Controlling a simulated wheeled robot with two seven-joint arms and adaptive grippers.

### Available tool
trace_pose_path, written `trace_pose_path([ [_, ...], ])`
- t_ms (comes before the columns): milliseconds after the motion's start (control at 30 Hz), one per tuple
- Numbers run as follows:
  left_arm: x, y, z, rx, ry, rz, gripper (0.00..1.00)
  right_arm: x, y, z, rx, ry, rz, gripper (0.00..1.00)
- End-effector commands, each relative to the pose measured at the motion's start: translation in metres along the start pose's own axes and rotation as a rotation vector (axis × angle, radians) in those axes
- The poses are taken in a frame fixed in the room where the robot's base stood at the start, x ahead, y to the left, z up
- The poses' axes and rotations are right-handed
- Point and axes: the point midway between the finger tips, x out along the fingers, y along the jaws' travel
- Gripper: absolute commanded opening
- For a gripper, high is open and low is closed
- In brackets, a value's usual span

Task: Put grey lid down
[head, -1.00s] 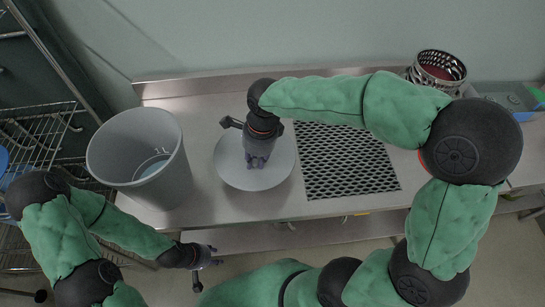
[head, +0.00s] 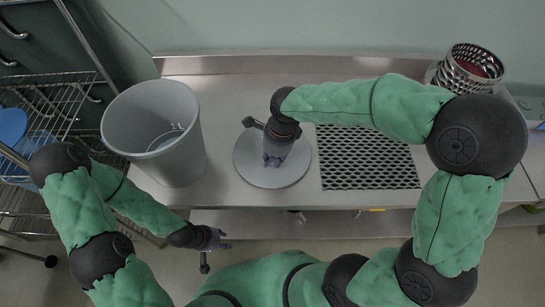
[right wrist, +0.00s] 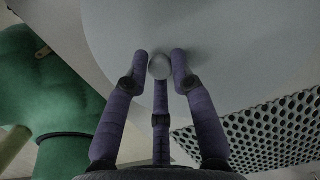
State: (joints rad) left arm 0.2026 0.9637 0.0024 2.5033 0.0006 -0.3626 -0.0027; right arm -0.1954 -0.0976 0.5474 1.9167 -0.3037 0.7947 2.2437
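The grey lid (head: 272,178) is a flat round disc low over the steel counter, between a grey bin and a black perforated mat. I cannot tell whether it touches the counter. My right gripper (head: 273,160) points down at its middle. In the right wrist view, the fingers of my right gripper (right wrist: 160,62) close around the round knob (right wrist: 160,67) of the lid, and the lid's underside contact is hidden. My left gripper (head: 221,240) is empty in front of the counter, below the bin, with its fingers apart.
The tall grey bin (head: 145,105) stands open left of the lid. The perforated mat (head: 370,165) lies to the right. A perforated steel basket (head: 466,68) stands at the back right. A wire rack (head: 50,95) with blue dishes is at the left. Counter behind the lid is clear.

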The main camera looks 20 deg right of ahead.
Motion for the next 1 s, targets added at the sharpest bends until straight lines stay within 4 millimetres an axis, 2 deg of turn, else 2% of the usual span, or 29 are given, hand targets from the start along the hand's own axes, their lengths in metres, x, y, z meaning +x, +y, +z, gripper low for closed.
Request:
trace_pose_path([
  [467, -0.003, 0.001, 0.0, 0.0, 0.0, 0.0, 0.4, -0.006, -0.001, 0.001, 0.0, -0.001, -0.002, 0.46],
  [567, -0.007, 0.003, 0.0, 0.0, 0.0, 0.0, 0.4, -0.018, -0.001, 0.001, 0.001, -0.002, -0.004, 0.46],
  [1000, -0.034, 0.012, 0.001, 0.0, 0.0, 0.0, 0.4, -0.101, -0.001, 0.001, 0.001, -0.002, -0.003, 0.46],
])
